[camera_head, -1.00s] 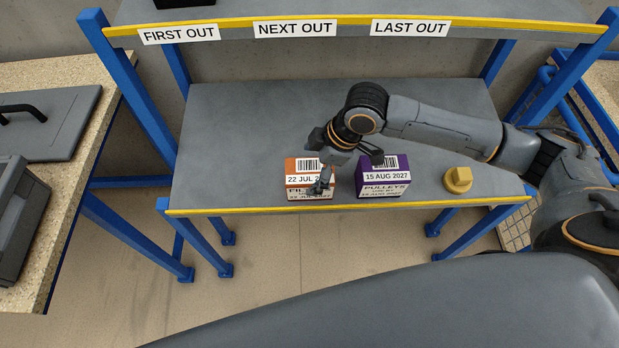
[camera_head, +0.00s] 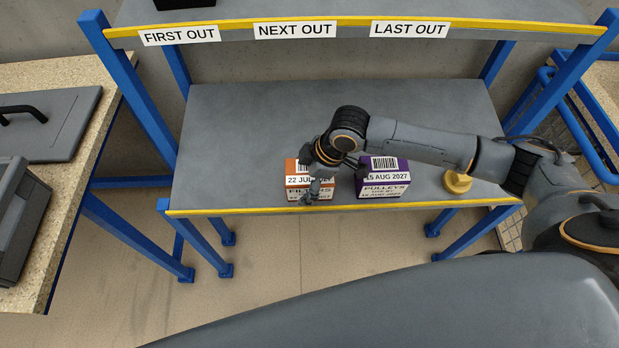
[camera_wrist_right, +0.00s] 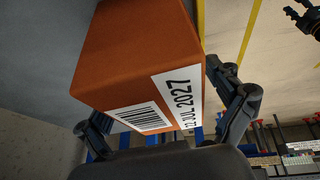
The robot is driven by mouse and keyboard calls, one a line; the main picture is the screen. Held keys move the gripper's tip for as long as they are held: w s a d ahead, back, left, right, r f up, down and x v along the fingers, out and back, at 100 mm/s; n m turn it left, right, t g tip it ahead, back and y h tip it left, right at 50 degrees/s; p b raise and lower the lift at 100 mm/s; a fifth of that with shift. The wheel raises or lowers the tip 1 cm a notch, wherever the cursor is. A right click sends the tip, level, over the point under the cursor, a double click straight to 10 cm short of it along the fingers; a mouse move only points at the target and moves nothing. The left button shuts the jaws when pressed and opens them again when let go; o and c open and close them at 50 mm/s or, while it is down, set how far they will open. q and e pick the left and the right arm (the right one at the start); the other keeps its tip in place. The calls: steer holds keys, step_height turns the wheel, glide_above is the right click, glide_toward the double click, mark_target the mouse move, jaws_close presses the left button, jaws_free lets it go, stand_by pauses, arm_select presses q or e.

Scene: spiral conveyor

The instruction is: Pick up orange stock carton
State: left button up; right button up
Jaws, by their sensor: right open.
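The orange stock carton (camera_head: 294,166) stands on the lower grey shelf near its yellow front edge, with a white label reading 22 JUL 2027 and a barcode. My right gripper (camera_head: 328,178) is at this carton and partly hides its right side and front. In the right wrist view the orange carton (camera_wrist_right: 130,50) fills the middle, between the two spread fingers of the right gripper (camera_wrist_right: 148,95). One finger lies close along the label side; contact cannot be told. The left gripper is not seen in the head view.
A purple carton (camera_head: 384,190) labelled 15 AUG 2027 stands close to the right, near my wrist. A yellow knob-like piece (camera_head: 457,183) lies further right, partly behind my arm. The upper shelf (camera_head: 350,10) carries FIRST OUT, NEXT OUT and LAST OUT signs. The lower shelf's left is clear.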

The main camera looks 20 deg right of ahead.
steer(key=shift+f, duration=0.2)
stand_by(0.3)
steer(key=shift+c, duration=0.3)
steer(key=c, duration=1.4)
